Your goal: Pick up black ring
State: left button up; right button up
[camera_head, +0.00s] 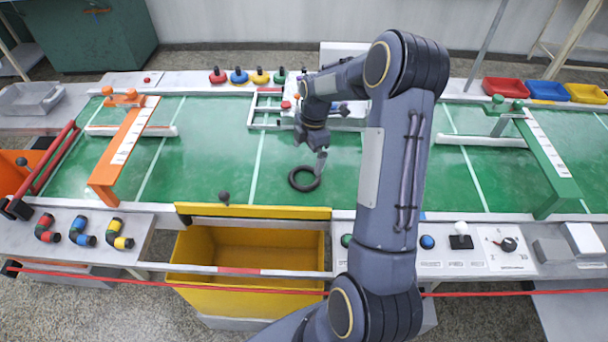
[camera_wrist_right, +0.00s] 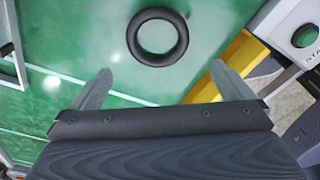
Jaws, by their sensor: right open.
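The black ring (camera_head: 304,187) lies flat on the green table surface, in the middle of the head view, just behind the yellow bar. My right gripper (camera_head: 320,164) is above the table close to the ring's far right side. In the right wrist view the black ring (camera_wrist_right: 158,14) is whole, beyond the fingertips. The two fingers of my right gripper (camera_wrist_right: 160,85) are spread wide with nothing between them, and they do not touch the ring. My left gripper does not show in the head view.
A yellow bar (camera_head: 253,211) edges the table above a yellow bin (camera_head: 250,244). A white frame (camera_head: 264,110) stands on the green surface behind the ring. An orange gate (camera_head: 122,150) is at left and a green gate (camera_head: 548,165) at right.

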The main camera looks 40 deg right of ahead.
aim_at(305, 179)
jog(key=shift+n, duration=0.3)
jog(key=f, duration=0.3)
jog(key=f+p, duration=0.1)
jog(key=f, duration=0.4)
jog(key=shift+w+a+f+p, duration=0.15)
jog(key=shift+w+f+p, duration=0.1)
jog(key=shift+f+p, duration=0.15)
jog(key=c, duration=0.9)
